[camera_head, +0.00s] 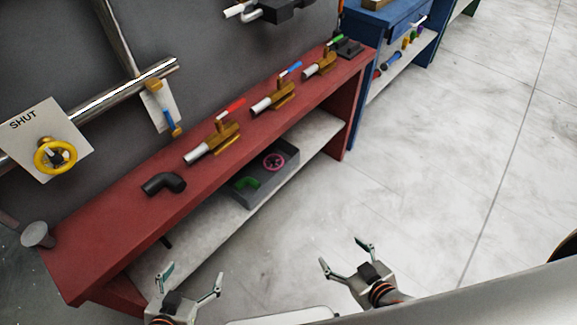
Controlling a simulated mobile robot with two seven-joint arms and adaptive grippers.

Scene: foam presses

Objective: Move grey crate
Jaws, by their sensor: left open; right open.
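The grey crate (280,185) stands on the lower white shelf of the red bench, under its top. It holds a pink wheel (273,162) and a green elbow piece (247,183). Part of its back is hidden by the bench top. My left gripper (194,275) is open and empty at the bottom of the view, in front of the shelf and below the crate. My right gripper (345,251) is open and empty over the floor, to the right of and below the crate. Neither gripper touches the crate.
The red bench (110,225) carries several brass valves with coloured handles (223,137) and a black elbow (163,184). The shelf (215,215) has bare room left of the crate. A blue bench (385,25) stands at the back. The pale floor (430,170) on the right is clear.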

